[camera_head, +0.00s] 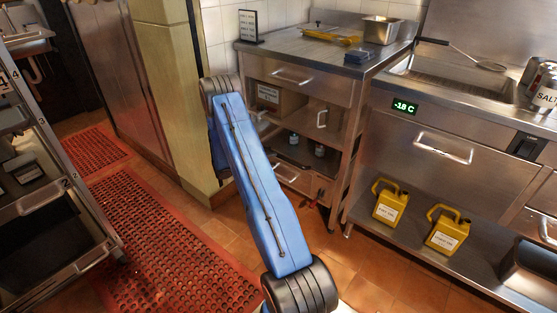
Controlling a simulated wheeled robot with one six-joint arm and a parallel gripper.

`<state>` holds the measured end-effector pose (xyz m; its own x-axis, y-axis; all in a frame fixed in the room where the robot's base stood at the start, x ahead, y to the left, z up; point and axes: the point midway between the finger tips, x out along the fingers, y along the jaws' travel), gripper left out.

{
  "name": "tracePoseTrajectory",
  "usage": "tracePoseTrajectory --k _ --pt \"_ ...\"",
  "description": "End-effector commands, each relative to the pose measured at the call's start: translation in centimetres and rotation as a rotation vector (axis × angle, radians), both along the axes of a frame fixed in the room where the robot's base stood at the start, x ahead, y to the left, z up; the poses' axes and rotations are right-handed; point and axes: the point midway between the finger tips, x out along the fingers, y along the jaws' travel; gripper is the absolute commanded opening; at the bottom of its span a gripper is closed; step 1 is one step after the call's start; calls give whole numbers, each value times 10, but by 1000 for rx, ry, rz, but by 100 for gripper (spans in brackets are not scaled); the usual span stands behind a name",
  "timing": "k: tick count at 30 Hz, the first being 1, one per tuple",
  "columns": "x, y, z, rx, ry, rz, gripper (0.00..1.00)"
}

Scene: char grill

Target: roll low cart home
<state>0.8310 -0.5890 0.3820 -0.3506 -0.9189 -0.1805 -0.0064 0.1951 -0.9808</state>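No low cart can be clearly picked out in this view. The nearest wheeled-looking candidate is a metal rack (62,190) with numbered levels, cut off by the left edge; it looks tall rather than low, and I cannot tell whether it has wheels. My blue arm stands in the middle of the picture and hides part of the floor and of the steel cabinet (300,72) behind it. My gripper is not in view, so I cannot see whether it holds anything.
Red perforated mats (165,255) lie on the tiled floor at left. A yellowish pillar (170,80) stands behind my arm. At right, a steel counter (400,130) has two yellow jugs (389,203) (447,232) on its lower shelf. Bare tiles (365,275) show in front.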

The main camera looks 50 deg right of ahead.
Motion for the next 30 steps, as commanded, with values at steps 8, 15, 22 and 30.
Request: tracePoseTrajectory --k 8,15,22,30 --pt "20 51 10 0 -1 2 36" --pt "31 80 16 -1 0 1 36" --pt "34 88 17 0 0 -1 36" --pt "34 88 17 0 0 -1 36"
